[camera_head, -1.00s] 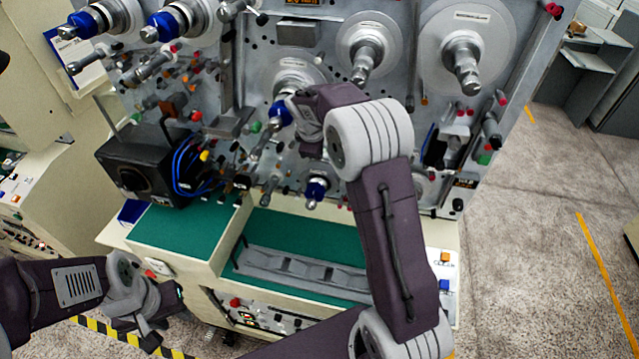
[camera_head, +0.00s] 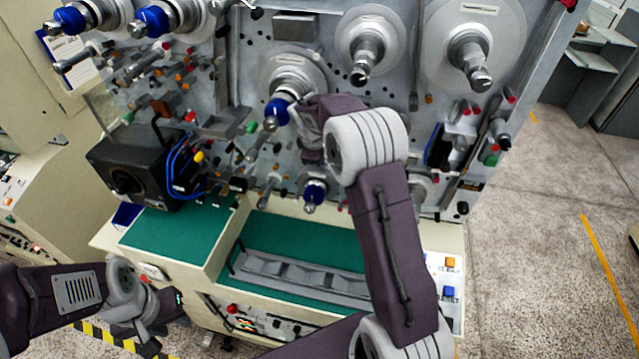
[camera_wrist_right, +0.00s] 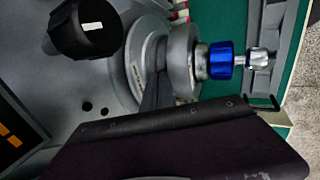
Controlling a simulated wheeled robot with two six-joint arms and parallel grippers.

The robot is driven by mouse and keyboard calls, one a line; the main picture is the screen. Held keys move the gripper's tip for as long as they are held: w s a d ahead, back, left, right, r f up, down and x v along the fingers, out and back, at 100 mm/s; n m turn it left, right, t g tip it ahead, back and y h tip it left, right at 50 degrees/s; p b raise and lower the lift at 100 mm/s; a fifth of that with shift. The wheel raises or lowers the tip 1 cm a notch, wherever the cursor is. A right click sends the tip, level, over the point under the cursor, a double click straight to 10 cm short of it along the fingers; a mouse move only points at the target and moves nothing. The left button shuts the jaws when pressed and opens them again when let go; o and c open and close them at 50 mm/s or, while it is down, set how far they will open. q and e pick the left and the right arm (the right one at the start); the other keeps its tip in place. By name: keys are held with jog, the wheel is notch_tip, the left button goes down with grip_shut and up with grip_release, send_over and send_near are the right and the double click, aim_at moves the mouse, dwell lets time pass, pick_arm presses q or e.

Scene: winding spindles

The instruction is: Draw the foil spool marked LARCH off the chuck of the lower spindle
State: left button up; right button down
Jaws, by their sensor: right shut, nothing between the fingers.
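On the machine panel in the head view, a grey spool disc (camera_head: 290,70) with a small pale label sits behind a blue-collared spindle chuck (camera_head: 278,112). The lettering is too small to read. In the right wrist view a grey disc (camera_wrist_right: 131,70) with a pale label stands behind a flange, a blue collar (camera_wrist_right: 221,61) and a silver end knob. My right gripper (camera_wrist_right: 157,76) shows as a dark shut wedge beside the flange, with nothing held; touching is unclear. In the head view my right arm hides its fingers. My left gripper (camera_head: 165,312) hangs low left, away from the spindles, jaws unclear.
Another blue-collared spindle (camera_head: 315,192) projects lower down. Two larger discs (camera_head: 462,25) (camera_head: 372,30) with silver spindles are at upper right. A black box (camera_head: 130,170) with blue cables stands left. A grey cradle (camera_head: 300,278) lies on the green shelf.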

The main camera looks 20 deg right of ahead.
aim_at(318, 172)
jog(key=shift+s+a+r, duration=0.1)
jog(key=shift+s+a, duration=0.25)
jog(key=shift+s, duration=0.05)
jog(key=shift+s+b, duration=0.2)
jog(key=shift+b, duration=0.2)
jog(key=shift+s+a, duration=0.1)
jog(key=shift+a, duration=0.05)
jog(key=shift+s+a, duration=0.15)
jog(key=shift+s, duration=0.15)
jog(key=shift+s+a+b, duration=0.55)
jog(key=shift+s+b, duration=0.2)
jog(key=shift+s+a, duration=0.2)
jog(key=shift+a, duration=0.05)
dwell(0.4)
